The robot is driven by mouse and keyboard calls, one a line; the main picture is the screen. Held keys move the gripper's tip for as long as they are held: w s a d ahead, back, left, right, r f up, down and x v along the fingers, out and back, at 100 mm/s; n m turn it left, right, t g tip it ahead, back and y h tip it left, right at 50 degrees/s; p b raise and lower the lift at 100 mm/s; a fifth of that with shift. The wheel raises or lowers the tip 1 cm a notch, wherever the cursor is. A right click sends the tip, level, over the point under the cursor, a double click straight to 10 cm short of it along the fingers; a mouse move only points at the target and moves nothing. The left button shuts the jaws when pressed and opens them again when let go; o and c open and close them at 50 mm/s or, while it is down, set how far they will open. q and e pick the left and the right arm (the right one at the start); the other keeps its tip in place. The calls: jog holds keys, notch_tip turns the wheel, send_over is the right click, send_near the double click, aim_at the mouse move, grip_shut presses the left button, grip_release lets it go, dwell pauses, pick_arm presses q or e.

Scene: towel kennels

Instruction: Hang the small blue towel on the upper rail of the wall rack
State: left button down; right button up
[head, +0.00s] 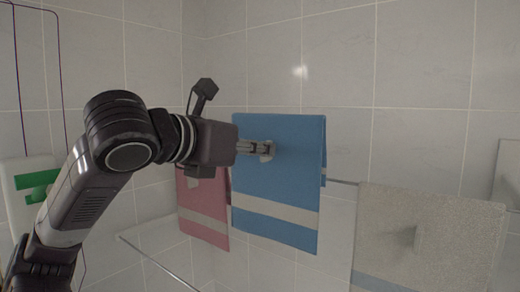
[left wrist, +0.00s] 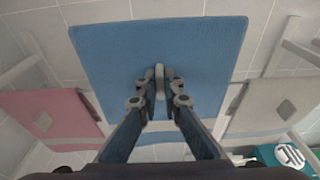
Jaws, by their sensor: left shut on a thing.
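The small blue towel (head: 278,185) has a pale band near its lower edge and hangs upright in front of the wall. It fills the middle of the left wrist view (left wrist: 200,55). My left gripper (head: 262,149) is shut on a pale grey tab (left wrist: 160,80) on the towel's front, with a finger on each side. A rail of the wall rack (head: 342,182) shows just right of the towel, below its top edge. Whether any rail runs under the towel's top fold is hidden. My right gripper is not in view.
A pink towel (head: 205,215) hangs close on the left, partly behind the blue one. A beige towel (head: 455,235) hangs over the rail on the right. Another bar (head: 160,265) runs at lower left. A white-and-green thing (head: 30,190) is at the left edge.

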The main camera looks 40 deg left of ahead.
aim_at(268, 161)
pick_arm(q)
jog(key=shift+w+r, duration=0.1)
jog(key=shift+w, duration=0.4)
jog(key=shift+w+a+p, duration=0.1)
jog(key=shift+w+p, duration=0.3)
jog(key=shift+w, duration=0.35)
jog(key=shift+s, duration=0.1)
jog(key=shift+p, duration=0.3)
jog(key=shift+f, duration=0.2)
jog(key=shift+f+b, duration=1.05)
jog(key=shift+f, duration=0.4)
